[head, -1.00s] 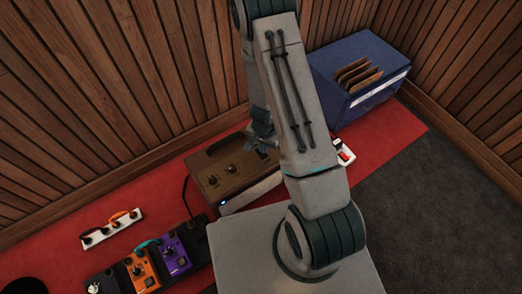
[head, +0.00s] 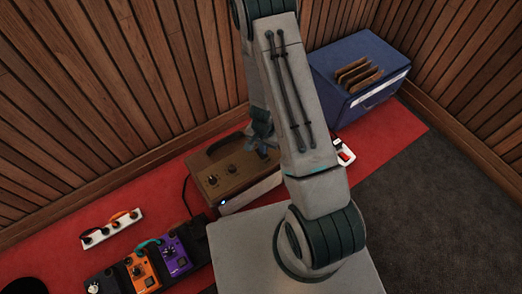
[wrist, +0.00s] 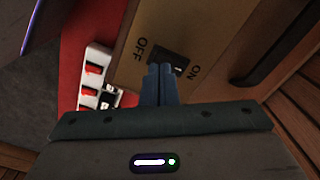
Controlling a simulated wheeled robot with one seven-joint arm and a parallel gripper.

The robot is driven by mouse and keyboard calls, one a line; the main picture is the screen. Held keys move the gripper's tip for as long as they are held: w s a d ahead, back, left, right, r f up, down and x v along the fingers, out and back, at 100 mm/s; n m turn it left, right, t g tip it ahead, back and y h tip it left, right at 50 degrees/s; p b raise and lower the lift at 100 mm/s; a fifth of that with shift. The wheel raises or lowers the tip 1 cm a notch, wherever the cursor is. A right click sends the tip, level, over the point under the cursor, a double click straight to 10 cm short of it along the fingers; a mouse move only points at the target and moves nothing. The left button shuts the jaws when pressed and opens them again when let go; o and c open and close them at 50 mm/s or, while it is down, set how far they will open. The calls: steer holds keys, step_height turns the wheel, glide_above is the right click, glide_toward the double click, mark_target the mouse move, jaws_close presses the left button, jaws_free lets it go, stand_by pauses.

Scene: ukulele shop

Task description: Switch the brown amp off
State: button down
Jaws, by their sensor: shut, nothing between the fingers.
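The brown amp (head: 235,178) stands on the red carpet by the wall, with knobs on its top panel and a small bluish light on its front edge. My gripper (head: 264,146) is over the right end of the amp, partly behind my arm. In the wrist view the shut, empty fingertips (wrist: 161,68) are at the near edge of the black rocker switch (wrist: 169,57) on the amp's panel (wrist: 185,28). OFF is printed left of the switch and ON right of it. I cannot tell whether the fingertips touch it or which side is down.
A white power strip with red switches (wrist: 95,78) lies beside the amp. The amp's dark handle (wrist: 280,48) rises on the other side. A blue crate (head: 362,75) stands behind right. A pedalboard (head: 150,260) and a white strip (head: 110,228) lie to the left.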

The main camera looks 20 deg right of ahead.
steer(key=shift+f+b, duration=0.8)
steer(key=shift+f, duration=0.1)
steer(key=shift+r, duration=0.1)
steer(key=shift+r+p, duration=3.05)
steer(key=shift+r, duration=0.4)
